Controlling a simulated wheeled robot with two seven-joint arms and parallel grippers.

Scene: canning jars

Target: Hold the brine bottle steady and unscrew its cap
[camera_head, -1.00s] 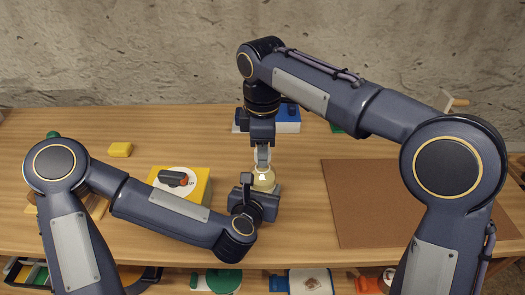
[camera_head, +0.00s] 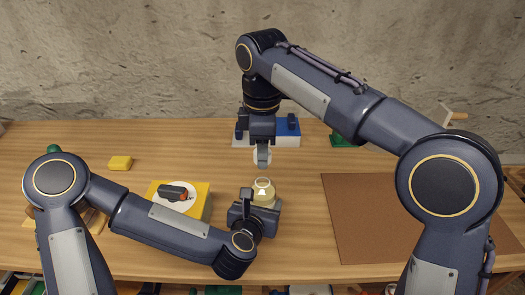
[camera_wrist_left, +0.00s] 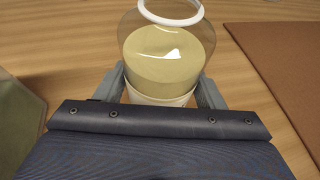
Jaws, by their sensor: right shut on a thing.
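The brine bottle (camera_head: 263,189) is a clear, rounded bottle with pale yellow liquid, upright on the table. In the left wrist view the bottle (camera_wrist_left: 168,55) has a bare white ring at its mouth and a white lower band. My left gripper (camera_wrist_left: 161,92) has a finger against each side of that band; in the head view its wrist partly hides the bottle's lower part. My right gripper (camera_head: 263,161) points straight down above the bottle, shut on the white cap (camera_head: 256,155). A gap separates the cap from the bottle's mouth.
A yellow box (camera_head: 201,202) with a white dial and a dark-and-red handle stands left of the bottle. A yellow block (camera_head: 120,163) lies farther back. A brown mat (camera_head: 370,225) covers the right side. A blue-and-white box (camera_head: 287,141) stands behind my right gripper.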

